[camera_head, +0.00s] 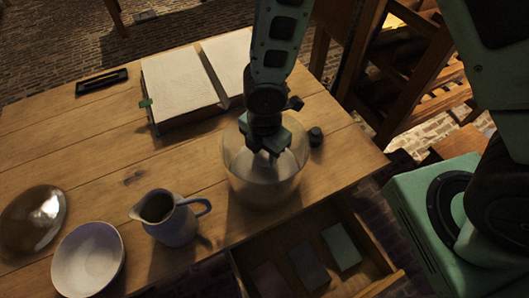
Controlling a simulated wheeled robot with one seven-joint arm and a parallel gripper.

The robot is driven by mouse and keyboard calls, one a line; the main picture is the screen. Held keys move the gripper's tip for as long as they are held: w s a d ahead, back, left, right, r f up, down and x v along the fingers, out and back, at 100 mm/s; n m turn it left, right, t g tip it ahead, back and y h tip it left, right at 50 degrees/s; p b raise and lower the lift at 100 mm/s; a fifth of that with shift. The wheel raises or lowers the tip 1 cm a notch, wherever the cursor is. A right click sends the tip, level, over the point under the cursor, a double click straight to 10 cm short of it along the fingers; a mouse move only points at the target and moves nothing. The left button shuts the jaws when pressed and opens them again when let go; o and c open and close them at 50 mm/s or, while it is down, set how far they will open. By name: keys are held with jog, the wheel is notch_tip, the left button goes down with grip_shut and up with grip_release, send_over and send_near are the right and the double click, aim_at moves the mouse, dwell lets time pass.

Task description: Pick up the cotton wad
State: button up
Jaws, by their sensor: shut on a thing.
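A clear glass jar (243,188) stands upright on the wooden table near its front right edge. My gripper (265,153) reaches down from above into the jar's open mouth. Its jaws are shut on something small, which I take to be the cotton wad. The wad is hidden by the fingers and the glass, so I cannot make out its shape. The jar's lower inside looks pale and hazy, and I cannot tell what lies there.
An open book (180,82) lies behind. A small dark knob-like object (316,137) sits right of the jar. An open drawer (280,244) holds several blocks.

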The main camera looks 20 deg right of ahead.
aim_at(265, 152)
notch_tip(265, 152, up, 10)
jog(key=shift+r+p, duration=0.1)
jog(key=shift+p, duration=0.8)
jog(key=o, duration=0.4)
jog(key=shift+c, duration=1.2)
